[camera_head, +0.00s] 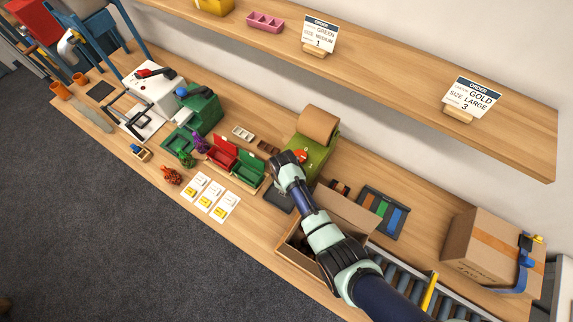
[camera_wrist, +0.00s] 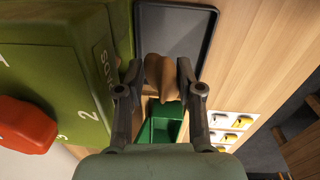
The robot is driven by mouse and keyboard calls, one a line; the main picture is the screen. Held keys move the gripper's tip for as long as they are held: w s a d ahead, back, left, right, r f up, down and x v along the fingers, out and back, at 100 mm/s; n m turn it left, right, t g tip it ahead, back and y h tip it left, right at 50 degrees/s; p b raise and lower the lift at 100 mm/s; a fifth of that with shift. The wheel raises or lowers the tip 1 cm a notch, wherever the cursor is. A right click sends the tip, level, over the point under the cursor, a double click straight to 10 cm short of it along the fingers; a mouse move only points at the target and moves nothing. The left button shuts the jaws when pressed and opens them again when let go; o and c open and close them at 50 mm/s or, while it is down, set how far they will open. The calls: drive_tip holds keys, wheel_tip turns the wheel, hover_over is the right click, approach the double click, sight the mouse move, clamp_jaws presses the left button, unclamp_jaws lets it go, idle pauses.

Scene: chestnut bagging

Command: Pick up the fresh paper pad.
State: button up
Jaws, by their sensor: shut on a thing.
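The paper pad (camera_wrist: 158,80) is a brown, crumpled piece between the fingers of my gripper (camera_wrist: 158,68) in the wrist view. My gripper is shut on it, beside the green paper dispenser (camera_wrist: 70,50). In the head view my gripper (camera_head: 284,160) is at the front of the dispenser (camera_head: 318,158), which carries a brown paper roll (camera_head: 318,124) and a red knob. The pad cannot be made out in the head view. A dark shallow tray (camera_wrist: 204,40) lies below and beyond the fingers; it also shows in the head view (camera_head: 275,200).
An open cardboard box (camera_head: 288,248) stands under my arm, close to the conveyor (camera_head: 398,272). Red and green bins (camera_head: 250,170) sit left of my gripper. Order cards (camera_head: 211,201) lie near the front edge. A taped carton (camera_head: 485,245) stands at right. A shelf (camera_head: 400,75) runs above.

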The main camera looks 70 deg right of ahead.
drive_tip(key=w+b, duration=0.3)
drive_tip(key=w, duration=0.2)
drive_tip(key=w+d+b, duration=0.1)
drive_tip(key=w+b, duration=0.3)
drive_tip(key=w, duration=0.2)
drive_tip(key=w+b, duration=0.3)
drive_tip(key=w, duration=0.2)
drive_tip(key=shift+w+d, duration=0.35)
drive_tip(key=shift+w+r+b, duration=0.25)
drive_tip(key=shift+w+b, duration=0.25)
drive_tip(key=shift+b, duration=0.2)
drive_tip(key=shift+w+r, duration=0.1)
drive_tip(key=shift+r, duration=0.05)
